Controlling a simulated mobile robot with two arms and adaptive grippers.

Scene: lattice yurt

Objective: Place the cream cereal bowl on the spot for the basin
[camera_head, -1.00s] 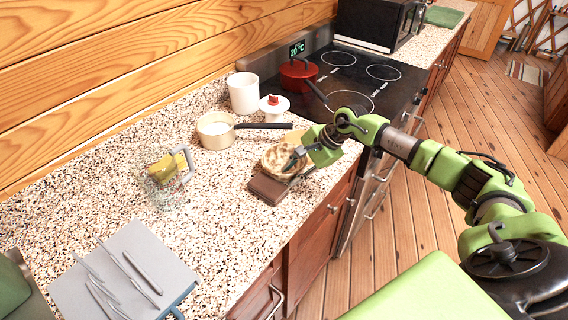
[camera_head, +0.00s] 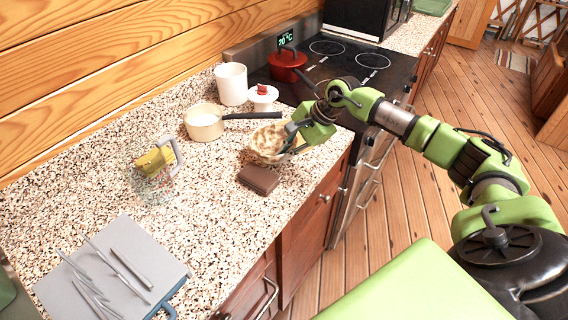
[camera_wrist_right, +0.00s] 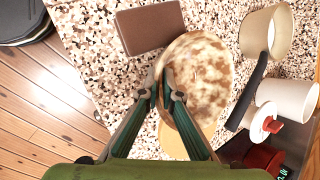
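The cream cereal bowl (camera_head: 263,141), mottled with brown, is at my right gripper (camera_head: 290,138) over the counter. In the right wrist view the bowl (camera_wrist_right: 203,72) has its near rim between the two fingertips of the right gripper (camera_wrist_right: 163,92), which look closed on it. Whether its base touches the counter cannot be told. A tan flat piece (camera_wrist_right: 172,143) shows partly below the bowl in the wrist view; I cannot tell whether it is the spot for the basin. No basin is identifiable. My left gripper is not in view.
A brown block (camera_head: 259,179) lies in front of the bowl. A cream saucepan (camera_head: 204,123), white cup (camera_head: 231,85) and red-knobbed white jar (camera_head: 263,95) stand behind. A glass jug (camera_head: 154,178) and a grey board (camera_head: 110,268) with utensils are left. The hob (camera_head: 345,75) is right.

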